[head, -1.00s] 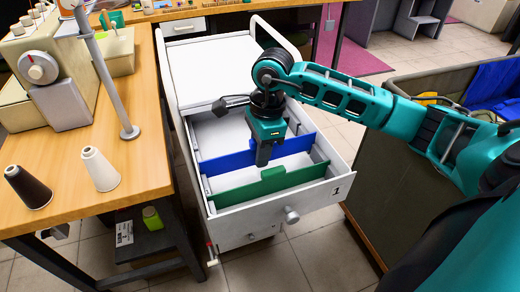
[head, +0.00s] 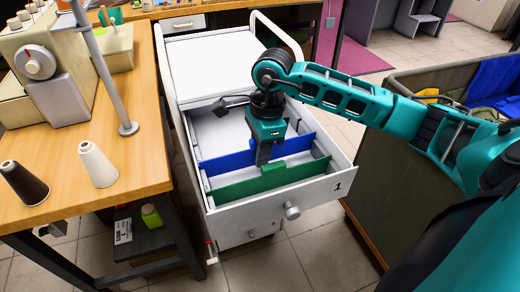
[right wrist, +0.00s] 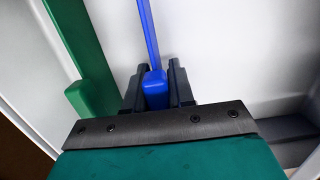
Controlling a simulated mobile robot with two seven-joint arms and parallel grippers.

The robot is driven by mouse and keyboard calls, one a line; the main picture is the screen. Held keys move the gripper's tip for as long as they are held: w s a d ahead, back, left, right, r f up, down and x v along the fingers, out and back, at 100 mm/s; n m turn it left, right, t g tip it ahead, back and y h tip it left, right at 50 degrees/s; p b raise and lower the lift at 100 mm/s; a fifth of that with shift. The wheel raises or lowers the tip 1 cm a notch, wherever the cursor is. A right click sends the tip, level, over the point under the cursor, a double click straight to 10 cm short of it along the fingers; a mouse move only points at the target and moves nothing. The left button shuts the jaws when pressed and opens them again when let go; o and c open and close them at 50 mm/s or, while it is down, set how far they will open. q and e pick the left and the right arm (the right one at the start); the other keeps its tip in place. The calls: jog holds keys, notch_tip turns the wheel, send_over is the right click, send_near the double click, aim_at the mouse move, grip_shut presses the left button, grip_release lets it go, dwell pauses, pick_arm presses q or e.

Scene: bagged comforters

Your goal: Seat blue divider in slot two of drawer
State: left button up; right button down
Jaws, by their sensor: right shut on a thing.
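The blue divider (head: 225,161) stands on edge across the open drawer (head: 255,217), behind the green divider (head: 235,185). My right gripper (head: 264,158) points down into the drawer and is shut on the blue divider's top tab. In the right wrist view the blue tab (right wrist: 154,84) sits between the two dark fingers, and the green divider (right wrist: 85,60) runs to the left, apart from it. The blue divider's bottom edge is hidden, and I cannot tell how deep its ends sit in the side slots. My left gripper is out of view.
A wooden table (head: 135,165) with cones of thread and a sewing machine (head: 50,75) stands close at the left. A grey bin (head: 385,185) stands at the right. The drawer's rear compartment (head: 215,130) is empty where visible.

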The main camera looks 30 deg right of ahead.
jog(key=shift+f, duration=0.3)
jog(key=shift+c, duration=1.2)
grip_release()
jog(key=shift+r, duration=0.15)
jog(key=shift+s+d+r+p, duration=0.15)
jog(key=shift+r+p, duration=0.9)
jog(key=shift+r, duration=0.65)
jog(key=shift+w+d+r+p, duration=0.15)
jog(key=shift+r+p, duration=0.85)
jog(key=shift+r, duration=0.7)
jog(key=shift+s, duration=0.1)
